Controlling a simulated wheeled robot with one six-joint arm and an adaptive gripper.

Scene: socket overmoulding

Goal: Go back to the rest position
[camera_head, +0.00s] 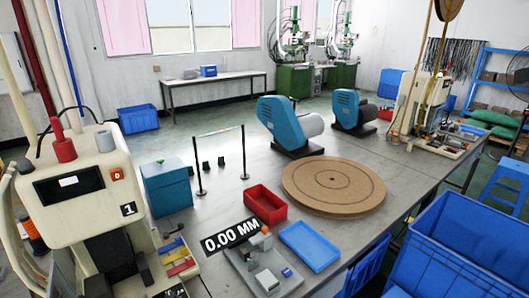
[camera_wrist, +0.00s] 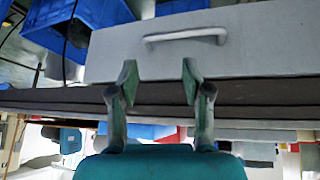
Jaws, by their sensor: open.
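My gripper (camera_wrist: 160,82) shows in the wrist view with its two green-tipped fingers spread apart and nothing between them. Beyond the fingers is a pale grey drawer front (camera_wrist: 240,45) with a light handle (camera_wrist: 185,36). A dark table edge (camera_wrist: 260,97) runs across the picture just below the drawer. The wrist picture looks upside down. My gripper and arm do not show in the head view. How far the fingers are from the drawer is hard to tell.
In the head view, a grey workbench (camera_head: 228,213) holds a red tray (camera_head: 265,204), a blue tray (camera_head: 310,245), a round brown turntable (camera_head: 334,184), blue machines (camera_head: 283,122) and a cream machine (camera_head: 75,180). Blue crates (camera_head: 455,240) stand at the front right. Open floor lies behind the bench.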

